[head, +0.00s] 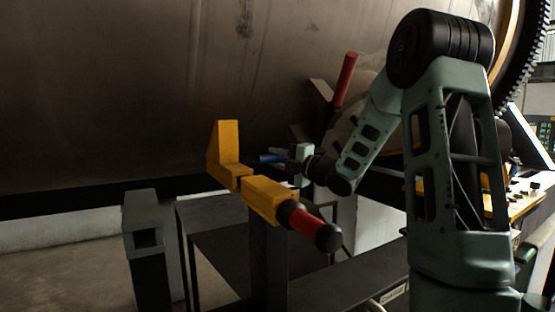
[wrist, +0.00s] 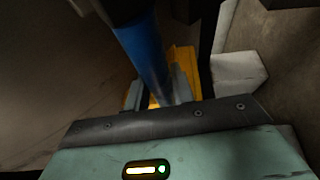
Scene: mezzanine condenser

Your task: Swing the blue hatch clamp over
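The blue clamp handle (head: 270,157) lies roughly level in the head view, in front of the big dark cylinder and just left of my gripper (head: 292,157). In the wrist view the blue handle (wrist: 144,50) runs down from the top to between the two grey fingers of my gripper (wrist: 160,90). The fingers look apart, with a sliver of yellow showing between the left finger and the handle. I see no firm grip on it. The clamp's pivot is hidden.
A yellow clamp (head: 270,196) with a red and black handle (head: 313,225) stands on a post nearer the camera. A red lever (head: 345,78) rises behind my gripper. A grey post (head: 142,222) stands at left. The large cylinder (head: 150,80) fills the back.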

